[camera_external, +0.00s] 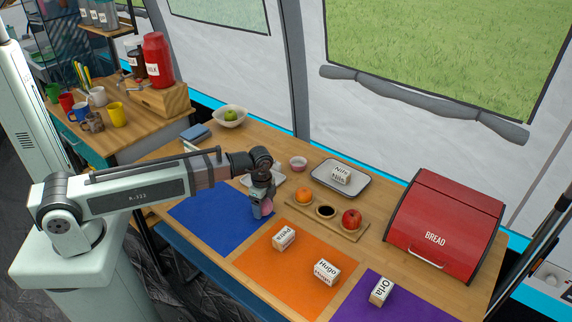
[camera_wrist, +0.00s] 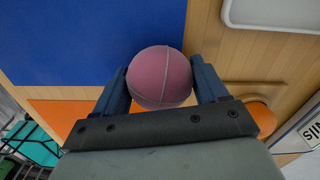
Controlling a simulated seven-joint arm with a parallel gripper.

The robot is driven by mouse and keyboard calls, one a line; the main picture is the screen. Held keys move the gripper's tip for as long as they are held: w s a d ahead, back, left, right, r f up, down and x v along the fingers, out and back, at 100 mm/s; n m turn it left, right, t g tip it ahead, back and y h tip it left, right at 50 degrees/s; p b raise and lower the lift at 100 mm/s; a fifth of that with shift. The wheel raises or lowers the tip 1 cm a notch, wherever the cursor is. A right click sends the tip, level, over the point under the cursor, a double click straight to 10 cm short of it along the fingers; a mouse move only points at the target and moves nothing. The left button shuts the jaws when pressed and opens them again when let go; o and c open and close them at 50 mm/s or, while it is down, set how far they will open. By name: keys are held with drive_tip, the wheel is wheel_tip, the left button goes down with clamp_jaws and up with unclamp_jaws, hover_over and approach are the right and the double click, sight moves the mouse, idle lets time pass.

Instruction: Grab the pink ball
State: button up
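The pink ball (camera_wrist: 160,77) sits between the two fingers of my gripper (camera_wrist: 160,82) in the wrist view, with a finger against each side. In the external view the ball (camera_external: 267,208) shows partly, at the fingertips of my gripper (camera_external: 262,209). My gripper points down by the right corner of the blue mat (camera_external: 215,222). I cannot tell whether the ball touches the surface below.
Lettered blocks lie on the orange mat (camera_external: 262,268).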

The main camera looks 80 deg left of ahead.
drive_tip(key=c, duration=0.5)
drive_tip(key=shift+r, duration=0.1)
drive_tip(key=shift+c, duration=0.2)
